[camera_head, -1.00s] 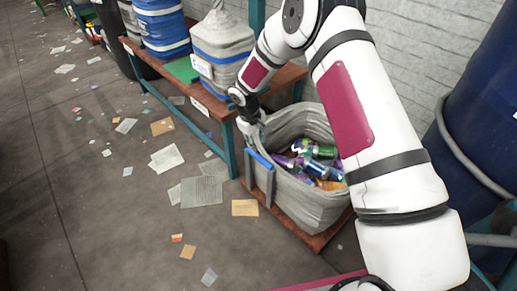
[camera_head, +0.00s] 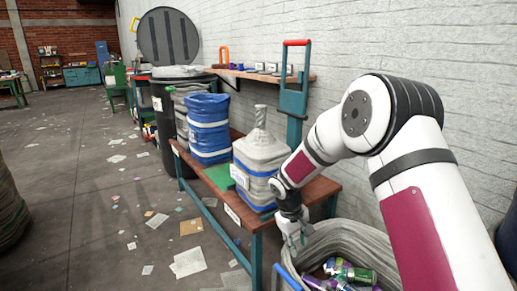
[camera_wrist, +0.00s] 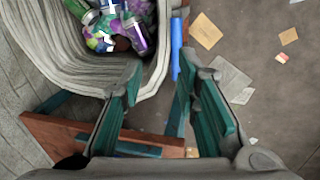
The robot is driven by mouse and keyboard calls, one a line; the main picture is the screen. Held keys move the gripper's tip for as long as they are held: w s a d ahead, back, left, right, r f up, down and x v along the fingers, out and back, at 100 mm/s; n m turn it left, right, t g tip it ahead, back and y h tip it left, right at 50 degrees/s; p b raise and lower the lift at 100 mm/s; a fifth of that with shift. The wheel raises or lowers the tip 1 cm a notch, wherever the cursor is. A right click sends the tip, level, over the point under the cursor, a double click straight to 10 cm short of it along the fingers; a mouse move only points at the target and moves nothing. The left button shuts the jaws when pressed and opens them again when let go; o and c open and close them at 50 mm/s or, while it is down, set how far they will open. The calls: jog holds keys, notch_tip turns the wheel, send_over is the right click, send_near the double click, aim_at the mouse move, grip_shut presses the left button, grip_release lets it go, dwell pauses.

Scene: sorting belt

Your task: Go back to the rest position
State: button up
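My gripper (camera_head: 294,238) hangs pointing down at the near left rim of the grey sack bin (camera_head: 335,238), beside the end of the wooden bench. The bin (camera_wrist: 75,68) shows at the upper left there, holding several crushed cans (camera_wrist: 112,22). The cans (camera_head: 345,275) also show at the bottom of the head view.
A blue handle (camera_wrist: 175,48) stands at the bin's edge. A tall dark bin (camera_head: 160,125) is farther back. Paper scraps litter the open floor at left.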

jog(key=s+d+r+m, duration=0.2)
jog(key=s+d+r, duration=0.2)
jog(key=s+r, duration=0.75)
jog(key=s+d+r+m, duration=0.2)
jog(key=s+d+r, duration=0.1)
jog(key=s+r, duration=0.8)
jog(key=s+r+m+g+y, duration=0.1)
jog(key=s+r+m+y, duration=0.15)
jog(key=s, duration=2.15)
notch_tip(320, 180, up, 34)
jog(key=t+p, duration=0.4)
jog(key=p, duration=2.8)
jog(key=shift+a+f, duration=0.15)
jog(key=shift+f, duration=0.05)
jog(key=shift+n, duration=0.25)
